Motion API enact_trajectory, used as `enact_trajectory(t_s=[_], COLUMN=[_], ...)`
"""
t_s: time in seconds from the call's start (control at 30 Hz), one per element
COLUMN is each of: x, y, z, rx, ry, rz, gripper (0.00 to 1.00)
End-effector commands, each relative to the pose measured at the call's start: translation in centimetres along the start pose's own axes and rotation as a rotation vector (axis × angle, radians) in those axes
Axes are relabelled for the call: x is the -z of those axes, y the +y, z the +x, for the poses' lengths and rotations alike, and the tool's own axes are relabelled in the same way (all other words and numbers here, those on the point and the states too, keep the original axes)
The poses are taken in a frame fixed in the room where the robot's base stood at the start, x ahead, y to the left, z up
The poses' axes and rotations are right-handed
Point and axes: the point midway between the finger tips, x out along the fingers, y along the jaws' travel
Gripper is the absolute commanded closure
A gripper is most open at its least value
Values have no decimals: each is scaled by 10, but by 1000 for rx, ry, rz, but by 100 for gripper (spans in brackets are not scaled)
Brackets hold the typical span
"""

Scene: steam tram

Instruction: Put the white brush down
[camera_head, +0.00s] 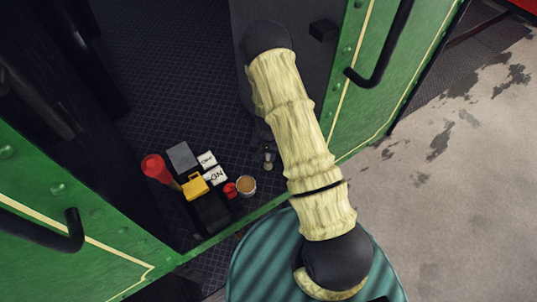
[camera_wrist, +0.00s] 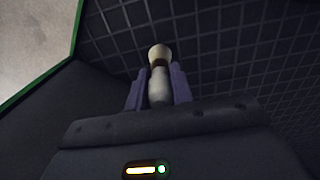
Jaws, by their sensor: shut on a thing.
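In the wrist view, my gripper (camera_wrist: 159,78) is shut on the white brush (camera_wrist: 159,88). The brush's pale body sits between the two purplish fingers, and its tan-and-dark round end (camera_wrist: 160,53) sticks out past the fingertips. The dark gridded floor (camera_wrist: 220,55) lies beyond it; I cannot tell how far below. In the head view, my arm hides most of the gripper area. A small pale and dark thing (camera_head: 268,157) shows just left of my arm, over the floor; it is too small to tell whether this is the held brush.
On the cab floor stand a red thing (camera_head: 155,167), a yellow box (camera_head: 195,187), a grey slab (camera_head: 182,156), white lettered cards (camera_head: 215,176), a black box (camera_head: 208,213), a red cup (camera_head: 230,190) and a tan round tin (camera_head: 246,186). Green walls (camera_head: 400,60) flank the doorway. Floor behind is clear.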

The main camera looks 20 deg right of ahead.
Motion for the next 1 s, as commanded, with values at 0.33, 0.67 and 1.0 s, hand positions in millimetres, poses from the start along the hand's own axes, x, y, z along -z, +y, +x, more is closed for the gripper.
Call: enact_trajectory(t_s=[0.33, 0.67, 1.0], x=[0, 1, 1], y=[0, 1, 0], z=[2, -3, -41], rx=[0, 0, 1], ry=[0, 1, 4], rz=[0, 3, -1], gripper=[55, 55, 55])
